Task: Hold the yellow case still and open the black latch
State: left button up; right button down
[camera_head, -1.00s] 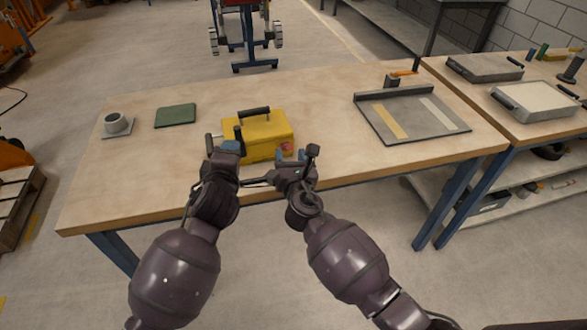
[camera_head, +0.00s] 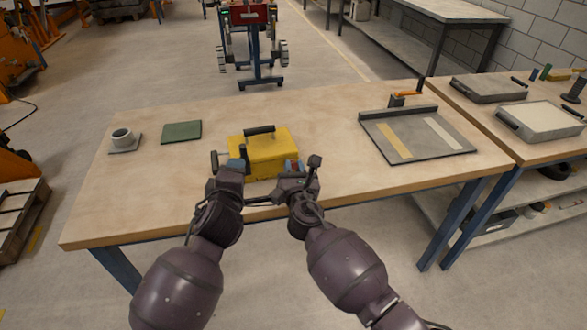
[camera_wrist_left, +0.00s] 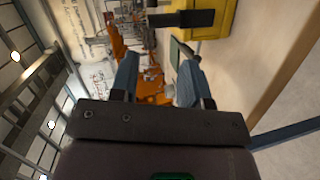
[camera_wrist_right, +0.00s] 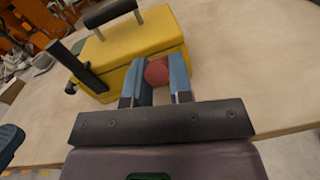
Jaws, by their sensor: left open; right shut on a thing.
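The yellow case (camera_head: 270,152) stands upright on the wooden table near its front edge, with a black handle (camera_head: 259,130) on top. The black latch (camera_head: 215,161) is an upright lever at the case's left end. It also shows in the right wrist view (camera_wrist_right: 78,65). My right gripper (camera_wrist_right: 158,78) is shut on a red knob (camera_wrist_right: 157,71) at the case's front right; it also shows in the head view (camera_head: 292,168). My left gripper (camera_head: 238,166) is open and empty in front of the case's left part. In the left wrist view, the latch (camera_wrist_left: 182,19) lies beyond the fingers.
A grey mug (camera_head: 122,137) on a coaster and a green pad (camera_head: 181,132) lie to the left. A grey tray (camera_head: 375,150) with two strips lies to the right. Table between the case and tray is clear. A second table stands at the far right.

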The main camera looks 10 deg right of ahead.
pick_arm(q)
jog(key=shift+c, duration=0.9)
jog(key=shift+w+d+r, duration=0.1)
jog(key=shift+w+r, duration=0.05)
jog(key=shift+r, duration=0.2)
jog(key=shift+c, duration=1.2)
jog(key=shift+m+t, duration=0.4)
jog(key=shift+t, duration=0.3)
jog(key=w+r, duration=0.1)
jog(key=r, duration=0.1)
jog(key=w+r, duration=0.1)
jog(key=r, duration=0.1)
jog(key=w+r, duration=0.1)
jog(key=r, duration=0.1)
jog(key=shift+w+a, duration=0.35)
jog(key=shift+w, duration=0.05)
grip_shut()
jog(key=w+a+r+m+g, duration=0.4)
jog(key=w+a+m+g, duration=0.25)
jog(key=w+a, duration=0.6)
jog(key=s+d+f+m+g+h, duration=0.1)
jog(key=s+f+m+g+h, duration=0.2)
jog(key=m+g, duration=0.5)
jog(key=s+m+h, duration=0.1)
jog(key=m+h, duration=0.1)
jog(key=m, duration=0.3)
jog(key=shift+s+d+f, duration=0.3)
jog(key=shift+s, duration=0.1)
